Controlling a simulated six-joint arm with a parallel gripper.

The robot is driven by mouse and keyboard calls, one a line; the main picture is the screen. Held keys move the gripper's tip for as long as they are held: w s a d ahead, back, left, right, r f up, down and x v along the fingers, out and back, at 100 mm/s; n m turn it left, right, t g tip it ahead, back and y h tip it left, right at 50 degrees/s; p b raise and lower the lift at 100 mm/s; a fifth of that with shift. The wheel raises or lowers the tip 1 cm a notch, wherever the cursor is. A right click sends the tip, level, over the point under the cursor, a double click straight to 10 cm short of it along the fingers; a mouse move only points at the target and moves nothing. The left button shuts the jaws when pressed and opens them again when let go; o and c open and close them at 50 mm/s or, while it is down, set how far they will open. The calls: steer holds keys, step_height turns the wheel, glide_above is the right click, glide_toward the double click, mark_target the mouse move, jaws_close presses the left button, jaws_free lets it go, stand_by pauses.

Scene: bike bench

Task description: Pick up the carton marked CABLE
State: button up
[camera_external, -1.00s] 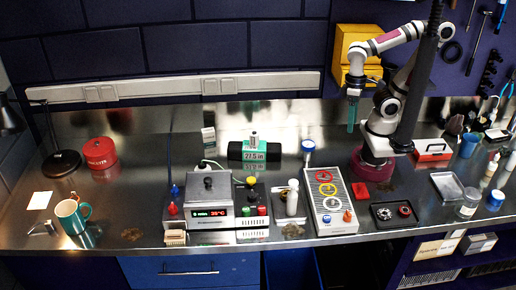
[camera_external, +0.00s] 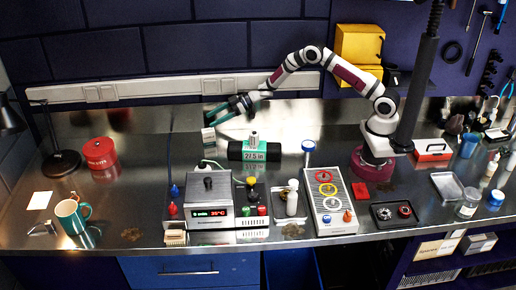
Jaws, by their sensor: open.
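A small white carton (camera_external: 208,138) with print too small to read stands upright near the back of the metal bench, left of the green 27.5 in block; I cannot tell if it is the one marked CABLE. My gripper (camera_external: 212,116) has teal fingers that are open and point down and left. In the picture its fingertips are just above the top of this carton. I cannot tell if they touch it. Nothing shows between the fingers.
The green block on a black roll (camera_external: 240,151) is close to the right. A silver heater box (camera_external: 208,200) with a thin upright rod beside it stands in front. A power strip (camera_external: 180,88) runs along the wall behind. Labelled boxes (camera_external: 432,249) sit on the lower right shelf.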

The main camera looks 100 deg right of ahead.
mark_target(210, 130)
step_height(210, 130, down, 4)
steer(key=shift+f, duration=0.2)
steer(key=x, duration=0.3)
steer(key=shift+f, duration=0.1)
jaws_close()
